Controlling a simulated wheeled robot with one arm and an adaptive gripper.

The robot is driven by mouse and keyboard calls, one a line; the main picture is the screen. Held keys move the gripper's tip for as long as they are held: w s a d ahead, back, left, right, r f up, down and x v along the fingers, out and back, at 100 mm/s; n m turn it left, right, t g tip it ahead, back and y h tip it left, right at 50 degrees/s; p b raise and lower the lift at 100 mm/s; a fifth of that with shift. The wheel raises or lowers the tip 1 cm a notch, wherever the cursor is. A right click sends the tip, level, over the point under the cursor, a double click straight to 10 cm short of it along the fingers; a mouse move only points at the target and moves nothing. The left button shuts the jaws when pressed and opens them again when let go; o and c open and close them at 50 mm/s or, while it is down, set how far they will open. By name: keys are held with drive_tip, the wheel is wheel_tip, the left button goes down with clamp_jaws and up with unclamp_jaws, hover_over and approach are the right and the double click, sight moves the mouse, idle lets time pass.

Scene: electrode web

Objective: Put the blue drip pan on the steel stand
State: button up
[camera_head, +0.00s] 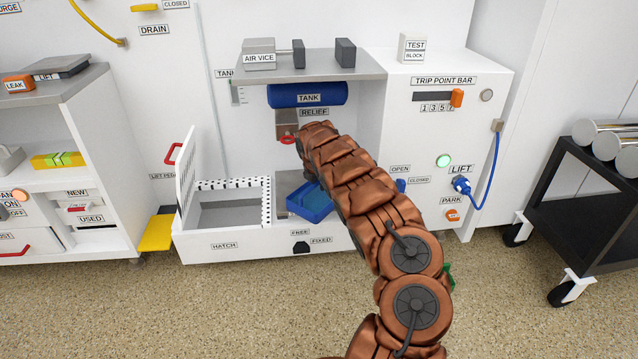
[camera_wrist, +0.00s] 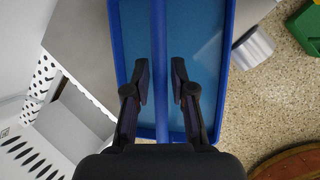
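The blue drip pan (camera_head: 309,204) sits low in the open bay under the tank, partly hidden by my arm. In the wrist view the pan (camera_wrist: 205,50) lies under my gripper, with its blue handle bar (camera_wrist: 160,40) running lengthwise. My gripper (camera_wrist: 161,85) has one finger on each side of the bar, with a narrow gap showing at each side. In the head view my gripper is hidden behind my copper arm. A grey metal surface (camera_head: 287,182), which looks like the steel stand, shows behind the pan; a grey surface (camera_wrist: 85,40) also shows left of the pan in the wrist view.
An open hatch (camera_head: 225,213) with a perforated rim is left of the pan. The blue tank (camera_head: 307,95) and red relief fitting (camera_head: 287,124) hang above. A white control cabinet (camera_head: 440,120) stands right of the bay. A black cart (camera_head: 590,205) is farther right. The front floor is clear.

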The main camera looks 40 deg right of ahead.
drive_tip(key=shift+o, duration=0.8)
drive_tip(key=p+v, duration=0.5)
drive_tip(key=v, duration=0.7)
